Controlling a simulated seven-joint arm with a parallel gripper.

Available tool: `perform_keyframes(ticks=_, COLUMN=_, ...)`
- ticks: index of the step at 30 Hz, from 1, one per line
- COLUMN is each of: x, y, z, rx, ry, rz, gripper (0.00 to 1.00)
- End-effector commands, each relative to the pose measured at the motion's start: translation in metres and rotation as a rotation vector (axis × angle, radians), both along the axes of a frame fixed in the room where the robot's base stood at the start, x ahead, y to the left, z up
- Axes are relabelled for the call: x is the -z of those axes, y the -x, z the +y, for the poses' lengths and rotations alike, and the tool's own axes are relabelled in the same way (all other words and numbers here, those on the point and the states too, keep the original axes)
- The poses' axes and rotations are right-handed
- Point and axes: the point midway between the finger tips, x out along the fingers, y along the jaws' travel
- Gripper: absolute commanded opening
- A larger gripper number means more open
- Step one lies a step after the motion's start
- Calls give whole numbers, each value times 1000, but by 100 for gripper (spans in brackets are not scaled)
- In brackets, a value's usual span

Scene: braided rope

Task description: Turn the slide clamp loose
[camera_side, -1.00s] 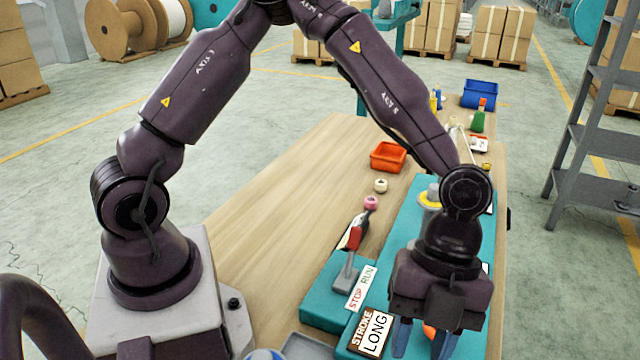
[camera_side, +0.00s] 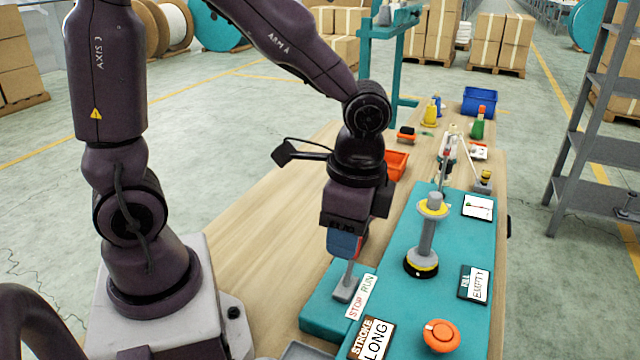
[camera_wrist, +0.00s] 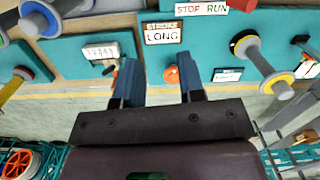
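An orange round knob (camera_side: 441,335), which I take to be the slide clamp, sits on the teal deck near the STROKE LONG card (camera_side: 372,338). In the wrist view the knob (camera_wrist: 171,74) shows beyond the gap between my fingers. How far it is turned cannot be told. My gripper (camera_side: 345,252) is away from the knob, to its upper left in the side view, in front of the stop/run lever (camera_side: 346,284). In the wrist view its two blue fingers (camera_wrist: 160,70) stand apart with nothing between them. A red patch, probably the lever's handle, shows beside the fingers.
The STOP RUN card (camera_side: 361,297) lies beside the lever. A grey post with yellow rings (camera_side: 427,238) stands on the deck, near the EMPTY card (camera_side: 475,284). An orange bin (camera_side: 398,164) is behind my gripper. The wooden table to the left (camera_side: 262,235) is clear.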

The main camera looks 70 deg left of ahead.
Motion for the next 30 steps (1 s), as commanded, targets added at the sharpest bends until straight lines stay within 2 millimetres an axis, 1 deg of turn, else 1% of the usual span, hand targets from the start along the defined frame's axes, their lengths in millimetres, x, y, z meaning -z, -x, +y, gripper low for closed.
perform_keyframes(ticks=1, x=-7, y=2, z=6, rx=-51, ry=-10, rz=-28, gripper=36)
perform_keyframes(ticks=6, x=-26, y=9, z=23, rx=-221, ry=-21, rz=-107, gripper=36)
perform_keyframes(ticks=12, x=-43, y=17, z=36, rx=-351, ry=-12, rz=-179, gripper=36)
perform_keyframes(ticks=19, x=-50, y=21, z=42, rx=-413, ry=-2, rz=-211, gripper=36)
perform_keyframes(ticks=30, x=-50, y=21, z=42, rx=-414, ry=-1, rz=-212, gripper=36)
